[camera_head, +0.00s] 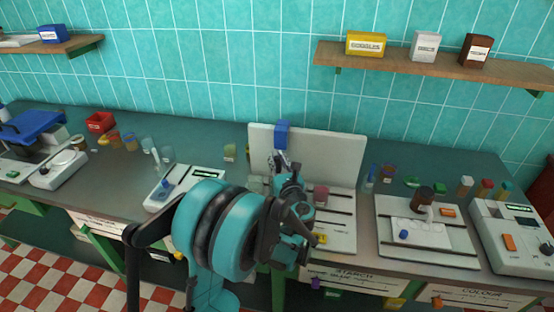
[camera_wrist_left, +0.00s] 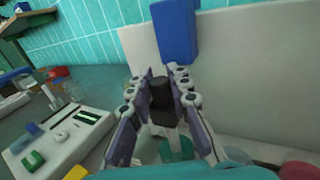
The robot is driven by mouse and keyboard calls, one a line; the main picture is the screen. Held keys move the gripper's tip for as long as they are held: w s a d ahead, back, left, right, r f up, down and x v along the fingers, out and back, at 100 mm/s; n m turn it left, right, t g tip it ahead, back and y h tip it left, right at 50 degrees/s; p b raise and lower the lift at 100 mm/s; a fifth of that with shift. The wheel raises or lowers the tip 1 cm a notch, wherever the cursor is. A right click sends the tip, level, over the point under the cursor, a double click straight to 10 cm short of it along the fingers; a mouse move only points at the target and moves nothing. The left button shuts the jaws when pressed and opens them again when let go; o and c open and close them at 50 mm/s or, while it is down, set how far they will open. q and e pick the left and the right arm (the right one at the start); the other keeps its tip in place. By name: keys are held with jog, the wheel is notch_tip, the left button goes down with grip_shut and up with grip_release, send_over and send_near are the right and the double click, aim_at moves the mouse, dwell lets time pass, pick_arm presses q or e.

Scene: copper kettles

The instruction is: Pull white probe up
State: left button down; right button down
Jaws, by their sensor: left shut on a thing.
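My left gripper (camera_head: 284,162) is in front of the white upright panel in the head view, below a blue block (camera_head: 282,134). In the left wrist view its fingers (camera_wrist_left: 163,88) are closed in on both sides of a dark cylindrical piece (camera_wrist_left: 161,92). A pale shaft (camera_wrist_left: 170,130) shows below that piece; it looks like the white probe, with a dark top. The blue block (camera_wrist_left: 176,30) is just beyond the fingertips, against the panel. In the head view the gripper and arm hide the probe and what is under it. My right gripper is not in view.
The white panel (camera_head: 340,150) stands behind the gripper on a dark bench. A white device (camera_head: 180,190) is to the left. A white tray (camera_head: 450,245) and a console (camera_head: 515,235) are to the right. Small jars stand near the wall.

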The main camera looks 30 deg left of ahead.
pick_arm(q)
jog(key=shift+r, duration=0.1)
notch_tip(320, 180, up, 7)
jog(key=p, duration=0.5)
jog(key=shift+r, duration=0.1)
jog(key=c, duration=1.4)
grip_release()
jog(key=shift+o, duration=0.2)
jog(key=v, duration=1.2)
